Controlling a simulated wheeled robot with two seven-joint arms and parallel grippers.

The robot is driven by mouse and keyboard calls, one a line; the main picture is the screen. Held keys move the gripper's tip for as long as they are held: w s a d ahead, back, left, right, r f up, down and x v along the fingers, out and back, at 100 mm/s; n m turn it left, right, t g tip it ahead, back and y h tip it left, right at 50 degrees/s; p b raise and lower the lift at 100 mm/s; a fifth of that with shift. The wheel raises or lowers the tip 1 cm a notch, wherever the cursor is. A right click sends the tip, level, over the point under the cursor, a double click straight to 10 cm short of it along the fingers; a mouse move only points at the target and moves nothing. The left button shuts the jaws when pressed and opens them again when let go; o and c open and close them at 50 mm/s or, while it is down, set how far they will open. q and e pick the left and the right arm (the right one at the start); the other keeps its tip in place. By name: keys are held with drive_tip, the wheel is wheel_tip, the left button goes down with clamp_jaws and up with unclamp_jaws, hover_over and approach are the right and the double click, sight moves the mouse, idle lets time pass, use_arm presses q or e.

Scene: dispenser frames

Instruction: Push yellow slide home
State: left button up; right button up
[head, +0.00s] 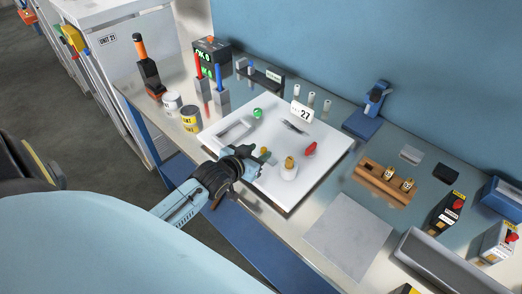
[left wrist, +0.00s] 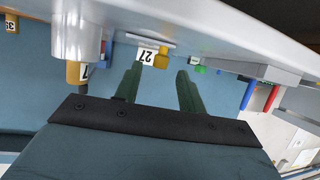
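A white board (head: 228,143) lies on the bench. On it stands a white round post with a yellow top (head: 289,161), just right of my left gripper (head: 257,162). A small yellow piece (head: 264,150) shows right at that gripper's fingertips; I cannot tell whether they touch. I cannot tell which yellow part is the slide. In the left wrist view, the two dark fingers (left wrist: 159,88) stand apart with nothing seen between them. A white cylinder with a yellow end (left wrist: 77,72) is left of them. Another yellow part (left wrist: 162,51) is by the 27 tag (left wrist: 147,57). My right gripper is not in view.
The board also bears a green knob (head: 257,113), a red piece (head: 310,149) and the 27 tag. Paint cans (head: 190,119) and grey blocks with red and blue rods (head: 221,102) stand left. A wooden rack (head: 383,182) and a bare grey plate (head: 348,236) are right.

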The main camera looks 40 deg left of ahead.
use_arm(q)
drive_tip(key=shift+x, duration=1.1)
clamp_jaws()
